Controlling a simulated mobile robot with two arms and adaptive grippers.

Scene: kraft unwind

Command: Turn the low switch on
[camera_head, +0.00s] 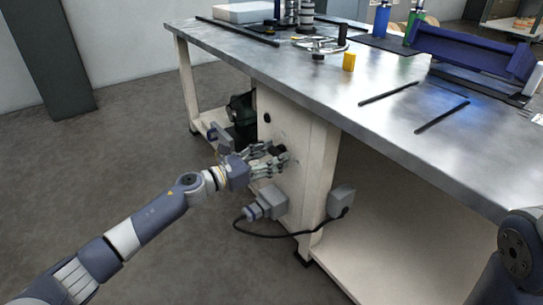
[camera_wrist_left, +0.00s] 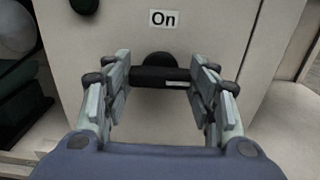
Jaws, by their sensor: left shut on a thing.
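The low switch (camera_head: 281,150) is a black knob on the cream side panel under the metal table. In the left wrist view, the switch (camera_wrist_left: 150,77) shows a horizontal black bar with a white mark towards its right end and a rounded part above it. My right gripper is not in view.
Another black knob (camera_head: 267,118) sits higher on the panel. A grey plug box (camera_head: 272,199) and a second grey box (camera_head: 341,201), with a black cable, are below. The metal tabletop (camera_head: 310,85) overhangs the panel. Open floor lies to the left.

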